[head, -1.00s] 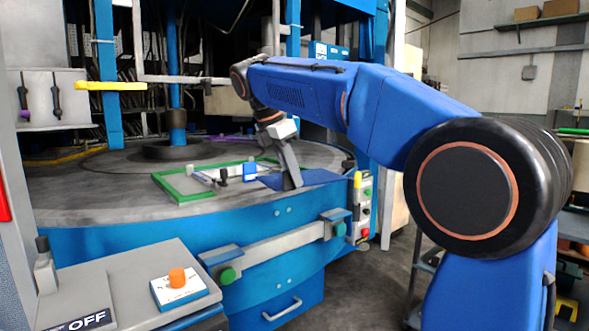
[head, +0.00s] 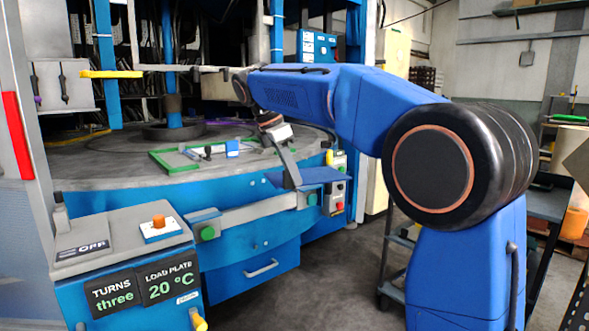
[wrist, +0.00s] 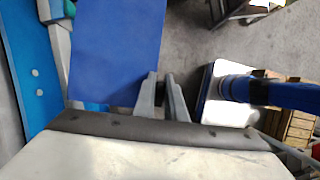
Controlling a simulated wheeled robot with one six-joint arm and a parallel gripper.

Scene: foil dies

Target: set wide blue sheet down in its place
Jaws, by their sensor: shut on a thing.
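The wide blue sheet (head: 318,175) is flat and held by its edge in my gripper (head: 292,182), out past the front edge of the round table. In the wrist view the sheet (wrist: 115,45) spreads away from the gripper (wrist: 163,78), with its near right edge at the fingers. The fingers are shut on it. The sheet looks clear of the tabletop, above the grey front rail, with floor beyond it in the wrist view. The far end of the sheet is cut off in the wrist view.
A grey rail (head: 250,212) runs along the table's front. A control box (head: 125,240) stands front left. A wheeled cart (head: 398,265) stands at right.

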